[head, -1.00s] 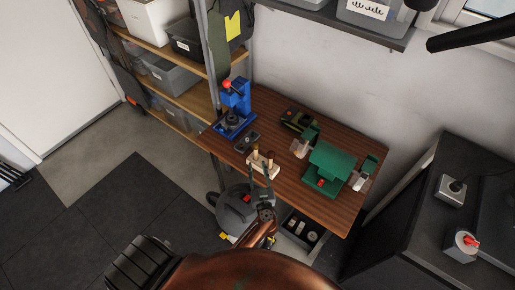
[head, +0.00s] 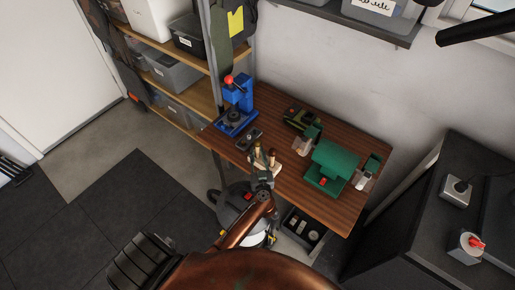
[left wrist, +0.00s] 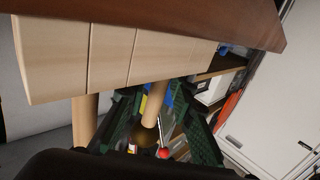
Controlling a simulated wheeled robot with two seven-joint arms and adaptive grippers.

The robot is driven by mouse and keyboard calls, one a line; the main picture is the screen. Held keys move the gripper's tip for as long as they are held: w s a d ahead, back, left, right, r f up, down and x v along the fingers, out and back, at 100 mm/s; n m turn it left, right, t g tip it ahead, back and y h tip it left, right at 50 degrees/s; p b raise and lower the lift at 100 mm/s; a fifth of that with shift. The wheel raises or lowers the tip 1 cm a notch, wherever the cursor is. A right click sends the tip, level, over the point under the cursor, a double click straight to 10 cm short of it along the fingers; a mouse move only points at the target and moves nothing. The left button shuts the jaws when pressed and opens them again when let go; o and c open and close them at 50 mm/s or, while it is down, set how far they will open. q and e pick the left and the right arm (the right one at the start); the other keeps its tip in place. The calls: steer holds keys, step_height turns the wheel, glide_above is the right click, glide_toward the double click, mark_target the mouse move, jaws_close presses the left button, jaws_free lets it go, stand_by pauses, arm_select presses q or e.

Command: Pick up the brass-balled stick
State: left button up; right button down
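A pale wooden rack (head: 281,171) stands at the front edge of the workbench, with short wooden sticks upright in it. One stick (head: 257,148) has a pale top and another (head: 271,157) a darker, brownish top; which carries a brass ball is too small to tell. My left gripper (head: 262,174) is at the rack's front side. In the left wrist view the rack's slotted block (left wrist: 110,55) shows close up, with one stick (left wrist: 84,120) at the left and another (left wrist: 154,105) between the spread green fingers. No firm contact shows. My right gripper is out of view.
A blue press (head: 236,106) with a red knob stands at the back left of the workbench (head: 330,212). A green machine (head: 331,163) stands to the right of the rack. A grey vacuum cleaner (head: 233,207) sits on the floor below the bench's front edge.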

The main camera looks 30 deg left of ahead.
arm_select(q)
jaws_close()
stand_by(0.3)
